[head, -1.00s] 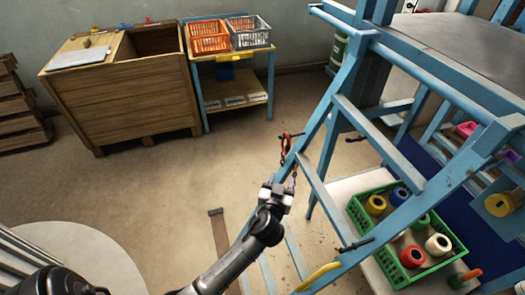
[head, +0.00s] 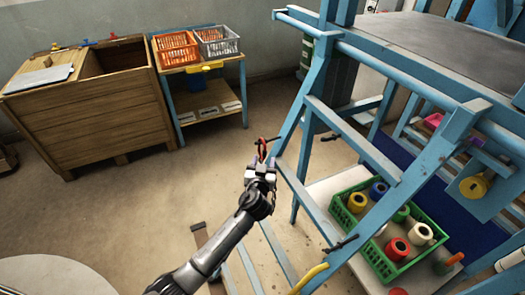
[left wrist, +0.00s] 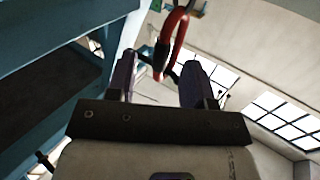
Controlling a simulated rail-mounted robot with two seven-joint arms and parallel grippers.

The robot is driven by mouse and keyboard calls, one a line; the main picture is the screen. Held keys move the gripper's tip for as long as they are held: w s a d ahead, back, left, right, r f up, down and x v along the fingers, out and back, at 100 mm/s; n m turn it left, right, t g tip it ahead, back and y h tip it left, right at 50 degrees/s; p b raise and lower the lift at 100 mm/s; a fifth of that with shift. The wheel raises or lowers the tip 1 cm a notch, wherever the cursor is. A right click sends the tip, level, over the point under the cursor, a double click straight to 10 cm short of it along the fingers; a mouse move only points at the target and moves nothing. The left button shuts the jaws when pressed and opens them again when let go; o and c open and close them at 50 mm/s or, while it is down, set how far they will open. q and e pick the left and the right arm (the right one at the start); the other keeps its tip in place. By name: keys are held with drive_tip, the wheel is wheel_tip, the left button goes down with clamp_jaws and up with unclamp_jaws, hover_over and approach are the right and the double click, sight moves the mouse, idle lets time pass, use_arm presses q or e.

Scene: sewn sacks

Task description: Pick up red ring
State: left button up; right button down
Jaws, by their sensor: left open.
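The red ring (head: 262,150) hangs at a dark peg on the near blue post of the stand. My left gripper (head: 262,166) is just below the ring in the head view. In the left wrist view its two purple-grey fingers (left wrist: 160,68) are apart, and the ring's lower end shows in the gap between their tips. I cannot tell whether they touch it. My right gripper is not in view.
The blue stand (head: 290,130) rises close to the right of my gripper. A green crate (head: 383,268) with several coloured spools sits low at the right. A wooden chest (head: 88,115) and a small table with an orange basket (head: 177,52) stand at the back left. Open floor lies between.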

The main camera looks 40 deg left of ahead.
sight(264, 156)
use_arm(q)
drive_tip(key=x, duration=0.4)
drive_tip(key=shift+a+r, duration=0.1)
drive_tip(key=shift+c, duration=0.4)
clamp_jaws()
